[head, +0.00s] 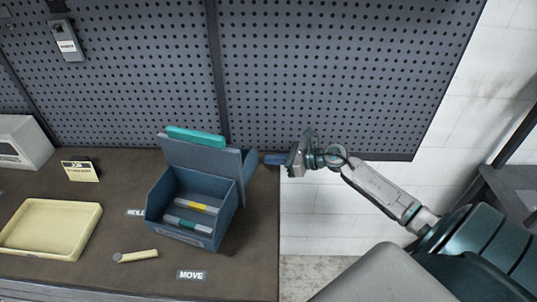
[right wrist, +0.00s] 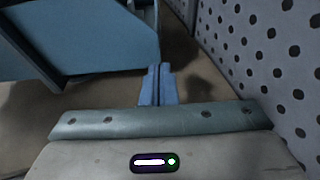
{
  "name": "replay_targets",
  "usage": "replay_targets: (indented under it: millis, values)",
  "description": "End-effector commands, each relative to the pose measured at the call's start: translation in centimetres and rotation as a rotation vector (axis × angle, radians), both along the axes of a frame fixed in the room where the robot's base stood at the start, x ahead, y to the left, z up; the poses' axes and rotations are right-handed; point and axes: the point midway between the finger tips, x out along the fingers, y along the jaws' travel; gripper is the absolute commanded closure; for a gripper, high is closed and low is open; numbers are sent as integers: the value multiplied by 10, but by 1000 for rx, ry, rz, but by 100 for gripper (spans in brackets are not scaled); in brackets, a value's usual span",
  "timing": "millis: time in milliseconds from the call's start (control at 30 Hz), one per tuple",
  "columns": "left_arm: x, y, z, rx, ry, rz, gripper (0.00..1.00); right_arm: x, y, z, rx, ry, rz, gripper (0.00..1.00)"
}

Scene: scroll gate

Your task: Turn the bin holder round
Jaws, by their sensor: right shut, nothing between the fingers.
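The bin holder (head: 222,222) is a blue-grey open box with a raised back panel (head: 200,158) topped by a teal bar (head: 195,137). It stands on the table, open side toward the front. A yellow-banded roll (head: 198,207) and a green-banded roll (head: 188,226) lie inside. My right gripper (head: 267,159) is shut and empty, just right of the holder's back corner, with a small gap showing. In the right wrist view the shut blue fingers (right wrist: 158,72) are beside the blue holder wall (right wrist: 95,45), apart from it. My left gripper is out of view.
A loose pale roll (head: 136,256) lies in front of the holder, near a MOVE label (head: 191,275). A cream tray (head: 75,238) and a yellow card (head: 80,171) are at left. A pegboard (head: 330,70) stands behind. The table (head: 258,262) ends right of the holder.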

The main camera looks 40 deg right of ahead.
Motion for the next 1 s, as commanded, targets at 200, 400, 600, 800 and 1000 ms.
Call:
replay_targets:
  millis: [200,400,600,800,1000]
  values:
    - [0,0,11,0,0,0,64,11,9,1,1,0,0,100]
    - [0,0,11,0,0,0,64,14,11,0,0,0,0,100]
    - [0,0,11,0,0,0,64,13,10,0,0,0,0,100]
    - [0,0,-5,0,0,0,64,25,11,-5,0,-4,1,100]
    - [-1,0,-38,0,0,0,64,44,12,-8,1,-3,41,100]
